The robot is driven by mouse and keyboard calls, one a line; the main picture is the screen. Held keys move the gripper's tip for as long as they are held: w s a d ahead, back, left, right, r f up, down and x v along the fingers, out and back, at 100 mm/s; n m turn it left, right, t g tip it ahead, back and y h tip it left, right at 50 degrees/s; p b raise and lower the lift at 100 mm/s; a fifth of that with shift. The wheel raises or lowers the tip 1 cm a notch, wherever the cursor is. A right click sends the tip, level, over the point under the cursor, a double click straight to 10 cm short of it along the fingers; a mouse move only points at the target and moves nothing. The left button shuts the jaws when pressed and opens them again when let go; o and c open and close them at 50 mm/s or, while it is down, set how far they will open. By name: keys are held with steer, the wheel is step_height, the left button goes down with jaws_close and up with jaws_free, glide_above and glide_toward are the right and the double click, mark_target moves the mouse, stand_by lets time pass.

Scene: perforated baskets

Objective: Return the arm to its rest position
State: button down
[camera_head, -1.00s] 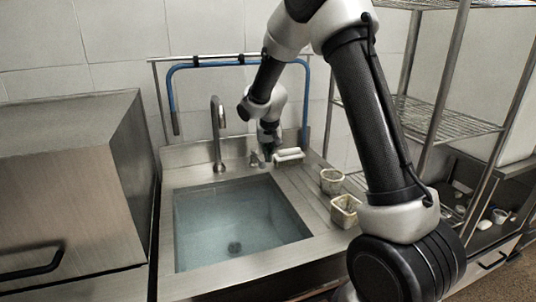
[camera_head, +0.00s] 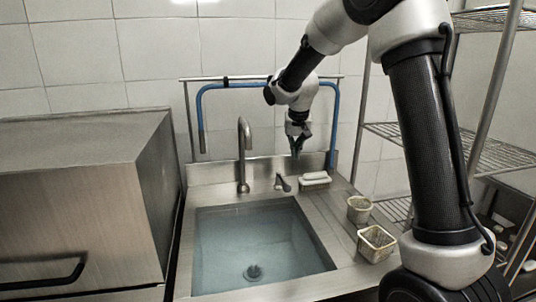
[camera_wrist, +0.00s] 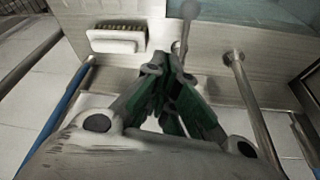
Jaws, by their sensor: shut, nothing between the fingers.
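My gripper (camera_head: 296,150) hangs pointing down above the back edge of the sink counter, close to the back wall and the blue hose. It also shows in the wrist view (camera_wrist: 176,68), where its fingers are brought together with nothing between them. My arm reaches from the right of the head view up and over to the back of the sink. The gripper is apart from the counter, near the tap lever (camera_head: 283,183) and the white brush (camera_head: 315,180). The brush also shows at the upper left of the wrist view (camera_wrist: 118,39).
The sink (camera_head: 262,205) holds water, with a curved faucet (camera_head: 243,155) behind it. Two perforated baskets, one round (camera_head: 359,209) and one square (camera_head: 376,243), stand on the right counter. A blue hose (camera_head: 199,120) on a rail is close behind my arm. Wire shelves (camera_head: 490,150) stand at right.

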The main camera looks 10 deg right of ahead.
steer(key=s+d+f+n+g, duration=0.1)
steer(key=s+f+n+g, duration=0.15)
steer(key=s, duration=0.55)
steer(key=s+d+r+t, duration=0.1)
steer(key=s+d+r, duration=0.2)
steer(key=s, duration=1.2)
steer(key=s+d+r+t+y, duration=0.1)
steer(key=s+d+r, duration=0.3)
steer(key=s, duration=1.2)
step_height(320, 180, up, 3)
steer(key=shift+f+t, duration=0.1)
steer(key=shift+t, duration=0.45)
